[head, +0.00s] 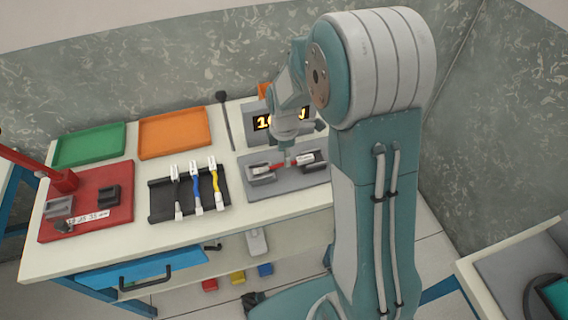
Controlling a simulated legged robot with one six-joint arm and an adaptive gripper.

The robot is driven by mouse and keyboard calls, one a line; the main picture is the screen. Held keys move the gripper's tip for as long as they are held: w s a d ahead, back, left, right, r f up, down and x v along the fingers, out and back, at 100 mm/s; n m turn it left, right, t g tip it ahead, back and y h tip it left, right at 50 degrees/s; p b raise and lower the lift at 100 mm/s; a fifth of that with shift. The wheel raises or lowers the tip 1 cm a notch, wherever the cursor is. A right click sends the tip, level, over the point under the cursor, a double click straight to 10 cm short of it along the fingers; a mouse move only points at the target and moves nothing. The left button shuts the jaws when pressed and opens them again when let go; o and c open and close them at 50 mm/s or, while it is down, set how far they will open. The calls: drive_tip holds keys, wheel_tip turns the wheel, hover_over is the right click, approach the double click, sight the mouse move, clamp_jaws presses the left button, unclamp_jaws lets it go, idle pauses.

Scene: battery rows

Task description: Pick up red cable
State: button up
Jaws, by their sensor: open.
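The red cable (280,167) lies on the grey fixture plate (262,188), to the right of the black cable holder. Its white connector end (305,158) is at the right, by a dark block. My gripper (287,155) is open and is pointed down over the middle of the red cable. It looks very close to the cable, but I cannot tell whether it touches it. The gripper tip hides a small part of the cable.
A black holder (159,203) carries several cables, including a blue one (196,186) and a yellow one (215,185). A display box (256,136) stands behind the plate. Green (90,146) and orange (174,133) trays and a red press base (110,181) are at the left.

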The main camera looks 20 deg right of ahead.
wheel_tip(320, 180, down, 3)
drive_tip(key=shift+f, duration=0.2)
clamp_jaws()
drive_tip(key=shift+r, duration=0.15)
